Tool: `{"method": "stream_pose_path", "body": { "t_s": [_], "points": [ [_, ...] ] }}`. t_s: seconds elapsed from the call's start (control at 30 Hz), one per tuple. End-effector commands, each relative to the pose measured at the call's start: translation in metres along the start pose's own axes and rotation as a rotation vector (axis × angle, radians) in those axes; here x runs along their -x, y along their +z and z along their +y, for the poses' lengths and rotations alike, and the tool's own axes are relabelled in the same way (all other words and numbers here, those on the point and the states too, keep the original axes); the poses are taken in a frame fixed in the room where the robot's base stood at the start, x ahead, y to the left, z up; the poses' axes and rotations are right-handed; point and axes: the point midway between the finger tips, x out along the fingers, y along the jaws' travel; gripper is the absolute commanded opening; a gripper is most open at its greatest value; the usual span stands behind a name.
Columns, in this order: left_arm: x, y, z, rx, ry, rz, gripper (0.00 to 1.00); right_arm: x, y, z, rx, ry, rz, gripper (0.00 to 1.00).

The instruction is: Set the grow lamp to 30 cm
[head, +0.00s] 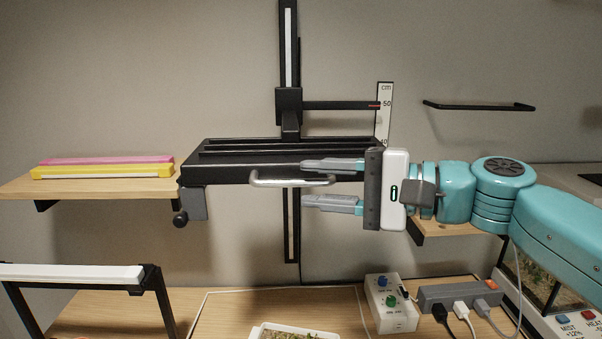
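The grow lamp (225,172) is a wide black panel on a vertical rail (289,45) on the wall. A silver handle (290,182) runs along its front edge, and a dark round knob (180,218) hangs under its left end. A pointer arm (340,105) with a red tip reaches the cm scale (384,120) at about the 50 mark. The scale's lower part is hidden behind the lamp and my gripper. My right gripper (304,182) is open, one finger above and one below the handle's right part; contact cannot be told. My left gripper is not in view.
A shelf (90,187) at left holds pink and yellow bars (103,168). Below stand a white-topped black frame (75,273), a white tray (262,331), a control box (391,303) and a power strip (460,297). A black wall rail (480,106) is at upper right.

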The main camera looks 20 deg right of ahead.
Motion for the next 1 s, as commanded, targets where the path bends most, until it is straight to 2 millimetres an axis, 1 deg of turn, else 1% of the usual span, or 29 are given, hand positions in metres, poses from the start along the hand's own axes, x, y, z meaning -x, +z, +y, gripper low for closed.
{"method": "stream_pose_path", "body": {
  "t_s": [0.03,0.1,0.2,0.3,0.53,0.57,0.6,0.67,0.87,1.0],
  "points": [
    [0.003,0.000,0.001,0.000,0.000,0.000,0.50,-0.009,0.001,-0.001,-0.001,0.002,-0.004,0.38],
    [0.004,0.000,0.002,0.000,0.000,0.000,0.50,-0.019,-0.001,-0.001,-0.001,0.002,-0.002,0.38],
    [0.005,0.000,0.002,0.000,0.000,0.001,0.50,-0.028,-0.001,-0.001,0.000,0.001,-0.001,0.38],
    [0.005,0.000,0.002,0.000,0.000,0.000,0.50,-0.032,-0.002,0.000,0.000,0.001,0.000,0.38],
    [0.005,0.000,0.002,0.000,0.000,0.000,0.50,-0.032,-0.003,0.000,0.000,0.000,0.001,0.38],
    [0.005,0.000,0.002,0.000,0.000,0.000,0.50,-0.032,-0.003,0.000,0.000,0.000,0.001,0.32],
    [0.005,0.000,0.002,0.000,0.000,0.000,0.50,-0.032,-0.003,0.000,0.000,0.000,0.001,0.19],
    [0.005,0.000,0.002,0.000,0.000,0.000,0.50,-0.032,-0.003,0.000,0.000,0.000,0.001,0.00],
    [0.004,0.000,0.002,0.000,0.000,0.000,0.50,-0.032,-0.002,0.001,0.000,0.001,0.000,0.00],
    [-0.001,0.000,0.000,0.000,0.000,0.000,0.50,-0.032,-0.003,0.007,0.000,0.001,-0.001,0.00]
  ]
}}
